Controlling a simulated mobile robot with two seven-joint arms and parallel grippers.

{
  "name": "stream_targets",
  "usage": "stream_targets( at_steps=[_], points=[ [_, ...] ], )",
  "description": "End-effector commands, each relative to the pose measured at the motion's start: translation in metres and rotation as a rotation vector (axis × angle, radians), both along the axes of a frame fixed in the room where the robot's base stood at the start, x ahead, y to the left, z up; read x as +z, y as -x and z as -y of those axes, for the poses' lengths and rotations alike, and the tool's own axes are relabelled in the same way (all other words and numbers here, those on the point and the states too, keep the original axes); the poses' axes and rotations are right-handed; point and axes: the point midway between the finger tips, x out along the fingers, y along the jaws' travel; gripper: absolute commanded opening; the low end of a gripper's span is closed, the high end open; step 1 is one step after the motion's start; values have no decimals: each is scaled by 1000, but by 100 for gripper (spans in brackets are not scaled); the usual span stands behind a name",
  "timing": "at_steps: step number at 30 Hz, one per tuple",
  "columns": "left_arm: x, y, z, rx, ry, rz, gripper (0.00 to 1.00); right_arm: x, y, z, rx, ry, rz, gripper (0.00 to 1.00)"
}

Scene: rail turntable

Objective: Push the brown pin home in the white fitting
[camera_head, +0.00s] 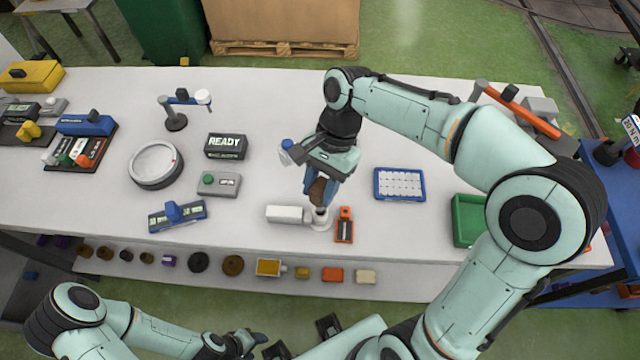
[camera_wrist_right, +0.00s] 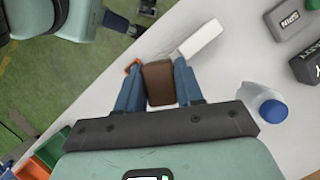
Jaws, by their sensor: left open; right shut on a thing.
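The brown pin (camera_head: 317,190) is held between the blue fingers of my right gripper (camera_head: 321,193), which is shut on it. In the right wrist view, the pin (camera_wrist_right: 158,83) is a brown block between the fingers (camera_wrist_right: 160,90). The white fitting (camera_head: 319,221) has a round base on the table, directly below the pin. The pin's lower end is at or just above the fitting; its depth in it cannot be told. A white block (camera_head: 286,213) lies beside the fitting's left side. My left gripper (camera_head: 256,341) is open and empty at the bottom, off the table.
An orange item (camera_head: 344,225) stands just right of the fitting. A blue tray (camera_head: 399,184) lies farther right, and a green bin (camera_head: 468,221) beyond it. A grey button box (camera_head: 219,184) and a READY display (camera_head: 227,146) stand left. Several small parts line the lower front shelf.

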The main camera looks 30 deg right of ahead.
Motion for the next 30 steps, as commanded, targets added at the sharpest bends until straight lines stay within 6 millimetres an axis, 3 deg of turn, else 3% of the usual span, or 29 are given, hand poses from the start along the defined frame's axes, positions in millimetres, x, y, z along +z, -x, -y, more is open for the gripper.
stream_targets(
  at_steps=[30],
  points=[
    [-3,1,0,0,-1,-1,56,-9,0,0,0,0,0,0]
  ],
)
